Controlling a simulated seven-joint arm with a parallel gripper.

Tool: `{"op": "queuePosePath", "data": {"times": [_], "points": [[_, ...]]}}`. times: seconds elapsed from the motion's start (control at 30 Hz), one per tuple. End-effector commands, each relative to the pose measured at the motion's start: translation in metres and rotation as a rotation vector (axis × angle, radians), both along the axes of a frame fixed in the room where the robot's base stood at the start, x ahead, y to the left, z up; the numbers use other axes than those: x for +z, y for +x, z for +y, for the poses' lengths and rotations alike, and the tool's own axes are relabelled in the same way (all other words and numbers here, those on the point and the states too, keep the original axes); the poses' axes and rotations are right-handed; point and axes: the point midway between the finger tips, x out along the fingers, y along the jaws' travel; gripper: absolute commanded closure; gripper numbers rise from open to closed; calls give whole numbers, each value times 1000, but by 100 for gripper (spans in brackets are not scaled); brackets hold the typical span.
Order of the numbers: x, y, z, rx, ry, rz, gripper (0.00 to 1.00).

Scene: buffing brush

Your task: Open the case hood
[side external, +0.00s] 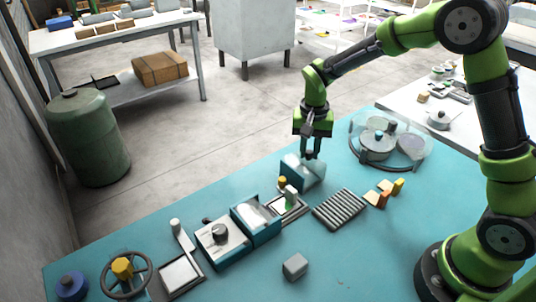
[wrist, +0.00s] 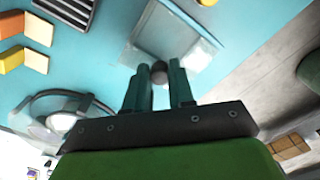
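The case (side external: 315,177) is a small teal box near the far edge of the teal table. Its clear, pale hood (side external: 290,165) slopes over it; how far it stands open cannot be told. In the wrist view the hood (wrist: 186,38) is a see-through panel with a pale frame. My gripper (side external: 310,152) points down at the case from above. In the wrist view its two dark green fingers (wrist: 159,78) stand slightly apart, one on each side of the knob. Whether they press on it cannot be told.
A similar teal box with a clear lid (side external: 252,216) and a dial box (side external: 218,238) stand to the left. A ribbed grey rack (side external: 339,209), coloured blocks (side external: 384,192) and a clear round cover over pans (side external: 405,147) are to the right. The front-right tabletop is mostly bare.

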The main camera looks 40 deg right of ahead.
Motion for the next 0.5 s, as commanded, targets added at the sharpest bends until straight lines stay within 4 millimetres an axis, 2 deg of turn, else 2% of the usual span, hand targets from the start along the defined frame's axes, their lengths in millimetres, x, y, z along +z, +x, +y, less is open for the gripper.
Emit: {"op": "queuePosePath", "data": {"times": [0.03, 0.13, 0.4, 0.5], "points": [[0, 0, 0, 0, 0, 0, 85], [0, 0, 0, 0, 0, 0, 100], [0, 0, -1, 0, 0, -1, 100], [1, 1, -13, -6, -1, -1, 100]]}}
